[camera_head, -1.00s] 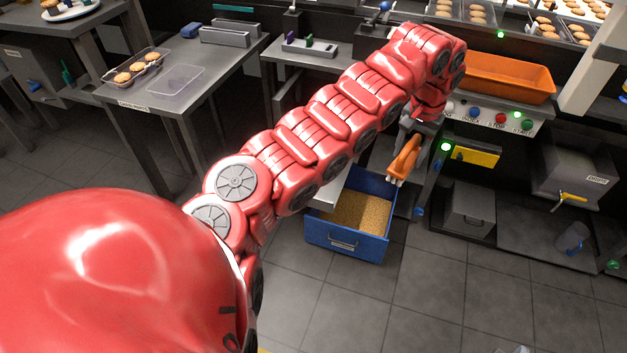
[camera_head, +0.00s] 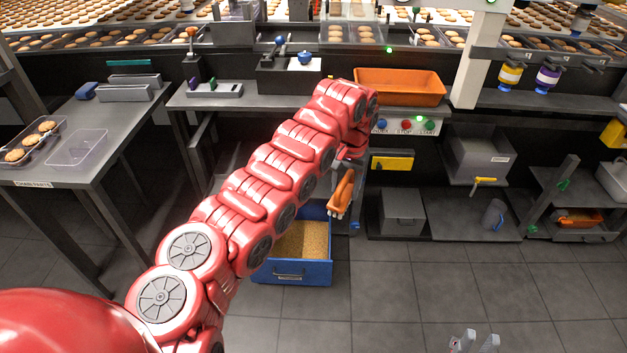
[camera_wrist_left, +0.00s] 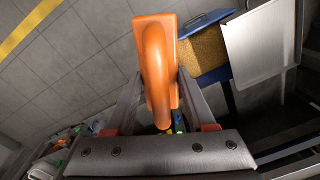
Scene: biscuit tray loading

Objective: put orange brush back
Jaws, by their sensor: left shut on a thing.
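The orange brush (camera_head: 342,192) is held in my left gripper (camera_head: 345,172), near the middle of the head view. It hangs tilted, with pale bristles at its lower end. In the left wrist view the brush's orange handle (camera_wrist_left: 160,65) sits between the two fingers of my left gripper (camera_wrist_left: 160,100), which is shut on it. My right gripper (camera_head: 475,343) shows only its two grey fingertips at the bottom edge of the head view. They stand apart with nothing between them.
A blue open drawer (camera_head: 292,271) of tan crumbs is below and left of the brush. An orange tray (camera_head: 400,87) lies on the counter above. An orange object (camera_head: 580,217) rests on the low shelf at right. The tiled floor (camera_head: 430,300) in front is clear.

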